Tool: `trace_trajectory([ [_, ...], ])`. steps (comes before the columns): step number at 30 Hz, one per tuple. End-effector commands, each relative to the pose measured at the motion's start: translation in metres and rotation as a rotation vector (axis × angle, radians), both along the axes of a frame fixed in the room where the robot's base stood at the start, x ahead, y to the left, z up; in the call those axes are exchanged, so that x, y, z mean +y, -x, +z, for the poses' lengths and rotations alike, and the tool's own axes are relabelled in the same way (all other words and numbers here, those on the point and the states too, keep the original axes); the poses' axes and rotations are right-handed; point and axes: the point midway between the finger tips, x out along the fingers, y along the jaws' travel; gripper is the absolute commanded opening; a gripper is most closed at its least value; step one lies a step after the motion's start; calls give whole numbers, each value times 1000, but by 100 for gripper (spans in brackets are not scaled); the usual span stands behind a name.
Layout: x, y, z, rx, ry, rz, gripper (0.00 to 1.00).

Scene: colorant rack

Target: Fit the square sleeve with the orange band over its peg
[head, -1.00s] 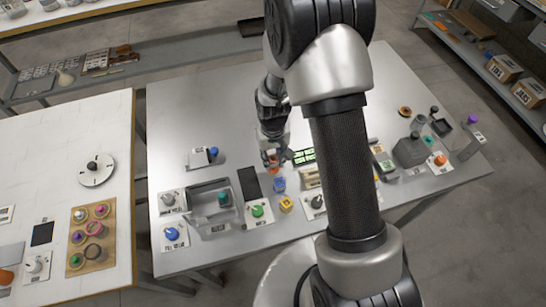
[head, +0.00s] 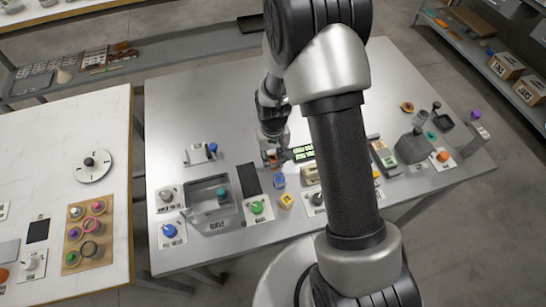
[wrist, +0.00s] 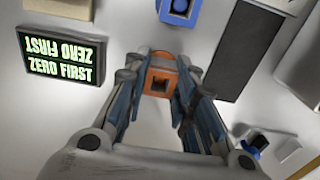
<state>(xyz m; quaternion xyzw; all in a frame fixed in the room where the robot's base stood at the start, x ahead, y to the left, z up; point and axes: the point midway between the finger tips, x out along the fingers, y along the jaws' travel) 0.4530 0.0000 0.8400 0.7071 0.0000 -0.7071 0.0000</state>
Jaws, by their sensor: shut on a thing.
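My gripper (wrist: 160,98) is shut on the square sleeve with the orange band (wrist: 160,65). The wrist view looks onto its square end, with a dark square opening in the middle and a finger on either side. In the head view my gripper (head: 273,157) is over the middle of the grey table, and the sleeve shows as a small orange patch (head: 270,162) at the fingertips. I cannot tell whether the sleeve touches the table. I cannot make out the peg for this sleeve in either view.
A blue square piece (head: 279,182) and a yellow one (head: 286,200) stand just in front of my gripper. A lit ZERO FIRST display (head: 304,153) is close on the right. A black pad (head: 248,180) and grey tray (head: 209,200) are left. My arm hides part of the table.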

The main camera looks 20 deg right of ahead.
Motion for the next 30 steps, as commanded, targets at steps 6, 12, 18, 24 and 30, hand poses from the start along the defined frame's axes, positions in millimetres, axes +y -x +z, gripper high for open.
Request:
trace_trajectory([
  [6, 0, 0, -2, 0, 0, 0, 11],
  [12, 0, 0, -2, 0, 0, 0, 35],
  [18, 0, 0, -2, 0, 0, 0, 48],
  [24, 0, 0, -2, 0, 0, 0, 48],
  [30, 0, -1, 5, -3, 0, 0, 48],
])
